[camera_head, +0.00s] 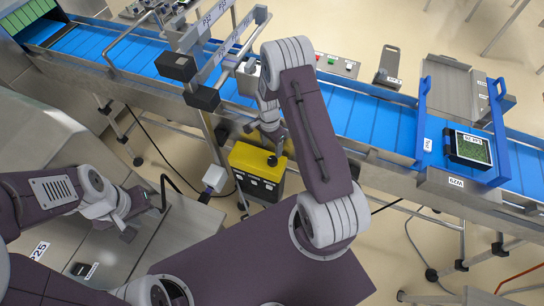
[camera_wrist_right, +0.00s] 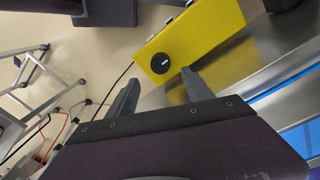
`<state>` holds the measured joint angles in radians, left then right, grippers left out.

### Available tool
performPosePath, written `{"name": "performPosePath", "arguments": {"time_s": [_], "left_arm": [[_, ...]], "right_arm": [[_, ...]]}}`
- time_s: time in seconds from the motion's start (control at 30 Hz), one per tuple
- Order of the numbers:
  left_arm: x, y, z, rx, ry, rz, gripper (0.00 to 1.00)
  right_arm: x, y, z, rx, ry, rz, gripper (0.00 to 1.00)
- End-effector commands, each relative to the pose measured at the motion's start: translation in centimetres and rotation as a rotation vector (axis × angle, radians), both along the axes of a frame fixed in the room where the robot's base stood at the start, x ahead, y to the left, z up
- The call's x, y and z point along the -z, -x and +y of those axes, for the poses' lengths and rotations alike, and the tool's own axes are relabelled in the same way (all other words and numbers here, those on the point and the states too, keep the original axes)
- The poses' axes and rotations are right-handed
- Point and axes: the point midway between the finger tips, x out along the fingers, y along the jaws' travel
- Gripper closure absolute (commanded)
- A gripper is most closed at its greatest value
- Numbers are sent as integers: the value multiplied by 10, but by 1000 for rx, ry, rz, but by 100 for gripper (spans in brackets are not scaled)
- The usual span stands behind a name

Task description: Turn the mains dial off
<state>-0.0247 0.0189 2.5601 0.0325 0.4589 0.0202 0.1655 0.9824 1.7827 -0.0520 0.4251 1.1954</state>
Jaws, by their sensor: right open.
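The mains dial (camera_wrist_right: 160,63) is a round black knob with a white mark, on the face of a yellow box (camera_wrist_right: 205,32) in the right wrist view. The yellow box (camera_head: 250,157) also shows in the head view, on a dark base beside the conveyor. My right gripper (camera_wrist_right: 160,92) is open, its two fingers spread with the dial a little beyond their tips. I see no contact with the dial. In the head view my right arm partly hides the box's surroundings. My left gripper (camera_head: 142,203) is at the left over a metal surface; its opening is unclear.
A blue-belted conveyor (camera_head: 365,118) runs across behind the box. A blue frame (camera_head: 424,120) and a tray (camera_head: 470,148) stand on its right part. A grey-white box (camera_head: 214,178) with a cable is left of the yellow box. Metal cabinets fill the left.

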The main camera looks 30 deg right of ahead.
Motion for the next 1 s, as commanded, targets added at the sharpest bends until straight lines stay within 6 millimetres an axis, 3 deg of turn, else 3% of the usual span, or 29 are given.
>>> {"name": "performPosePath", "arguments": {"time_s": [0.4,0.53,0.77,0.83,1.0], "left_arm": [[-23,0,0,0,0,0,64],[-25,0,0,0,0,0,64],[-24,0,0,0,0,0,64],[-24,0,0,0,0,0,64],[-24,0,0,0,0,0,64]], "right_arm": [[74,5,-1,-1,-1,2,40],[85,5,-1,0,0,0,40],[87,4,-1,0,1,-1,40],[87,4,-1,0,0,-1,51],[86,4,-1,0,0,-1,99]]}}
